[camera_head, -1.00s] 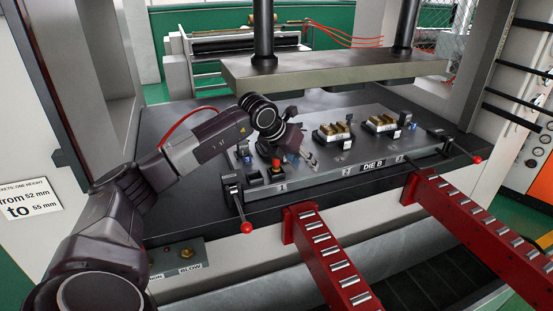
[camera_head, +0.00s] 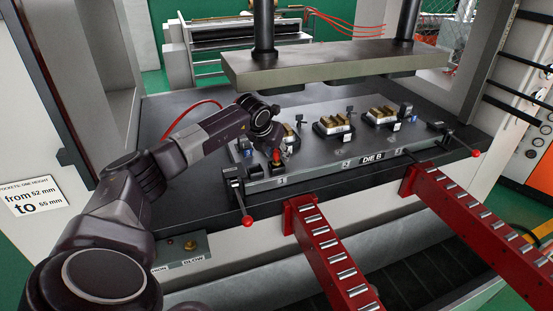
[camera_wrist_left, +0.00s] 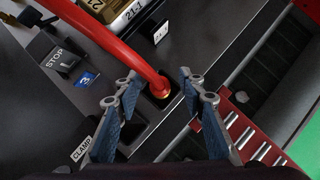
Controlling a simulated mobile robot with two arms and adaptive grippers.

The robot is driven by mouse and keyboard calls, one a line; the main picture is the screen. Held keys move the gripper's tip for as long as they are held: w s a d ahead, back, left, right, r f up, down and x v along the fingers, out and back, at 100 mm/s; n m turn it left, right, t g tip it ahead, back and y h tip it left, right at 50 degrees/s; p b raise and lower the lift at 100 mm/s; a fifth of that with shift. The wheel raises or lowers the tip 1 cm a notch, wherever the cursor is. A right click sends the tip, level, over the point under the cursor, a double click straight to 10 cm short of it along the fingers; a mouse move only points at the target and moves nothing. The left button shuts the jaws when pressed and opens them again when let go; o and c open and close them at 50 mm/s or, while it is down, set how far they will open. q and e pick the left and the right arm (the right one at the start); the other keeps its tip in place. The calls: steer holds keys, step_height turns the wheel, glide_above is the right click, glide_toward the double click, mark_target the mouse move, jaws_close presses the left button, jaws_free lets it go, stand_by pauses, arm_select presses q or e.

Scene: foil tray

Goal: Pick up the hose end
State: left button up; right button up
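The red hose (camera_wrist_left: 128,55) runs down from the upper left in the left wrist view. In the head view the red hose end (camera_head: 277,154) shows at the near left of the die plate, below my left gripper (camera_head: 272,137). In the left wrist view my left gripper (camera_wrist_left: 158,74) is open. One finger is on each side of the hose end, with gaps visible between fingers and hose. My right gripper is in neither view.
The die plate (camera_head: 312,165) carries several brass-topped blocks (camera_head: 333,123). The press's upper plate (camera_head: 335,63) hangs above and behind. A lever with a red knob (camera_head: 246,221) stands at the near left corner. Two red roller rails (camera_head: 330,258) extend forward.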

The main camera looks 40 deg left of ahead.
arm_select(q)
jaws_close()
stand_by(0.4)
